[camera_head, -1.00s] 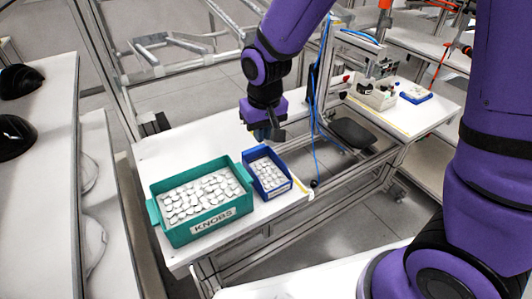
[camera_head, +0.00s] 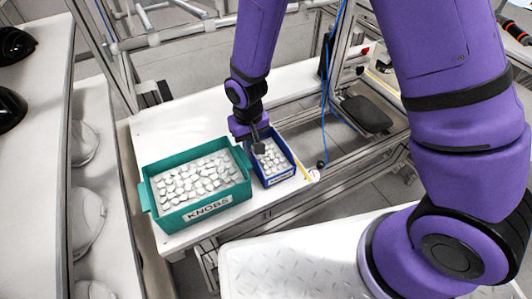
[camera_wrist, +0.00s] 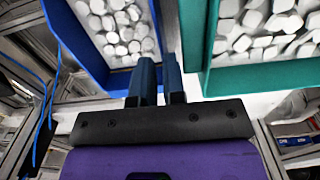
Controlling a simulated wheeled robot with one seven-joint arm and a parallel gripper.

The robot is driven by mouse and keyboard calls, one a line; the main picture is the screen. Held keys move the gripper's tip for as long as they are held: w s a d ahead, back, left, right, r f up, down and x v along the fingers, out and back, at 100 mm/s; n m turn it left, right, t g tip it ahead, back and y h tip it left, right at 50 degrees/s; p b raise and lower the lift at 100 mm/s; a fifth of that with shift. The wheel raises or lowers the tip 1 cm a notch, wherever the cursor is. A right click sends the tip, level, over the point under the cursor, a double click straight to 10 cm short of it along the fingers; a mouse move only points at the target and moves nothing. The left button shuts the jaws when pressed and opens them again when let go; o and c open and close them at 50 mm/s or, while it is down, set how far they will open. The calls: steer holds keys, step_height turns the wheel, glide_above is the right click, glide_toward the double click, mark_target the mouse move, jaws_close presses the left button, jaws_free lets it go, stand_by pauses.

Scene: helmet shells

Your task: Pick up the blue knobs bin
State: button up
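The blue bin (camera_head: 282,178) stands on the white table, filled with white knobs, right of a larger green bin. Its side wall (camera_wrist: 95,62) shows at the upper left of the wrist view. My gripper (camera_head: 259,147) is at the blue bin's left side, close to the gap between the two bins. In the wrist view its two fingers (camera_wrist: 160,75) reach up along the blue bin's wall with a narrow gap between them. Whether they are around the wall or pressing on it is not clear.
The green bin (camera_head: 207,216), labelled KNOBS and full of white knobs, stands close on the left; its wall also shows in the wrist view (camera_wrist: 232,82). The table (camera_head: 165,124) is clear behind the bins. A blue cable (camera_head: 326,95) hangs at the right.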

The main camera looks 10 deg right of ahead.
mark_target(250, 153)
steer(key=shift+a+f, duration=0.1)
steer(key=shift+f, duration=2.55)
steer(key=shift+s, duration=0.1)
jaws_close()
steer(key=shift+r, duration=0.1)
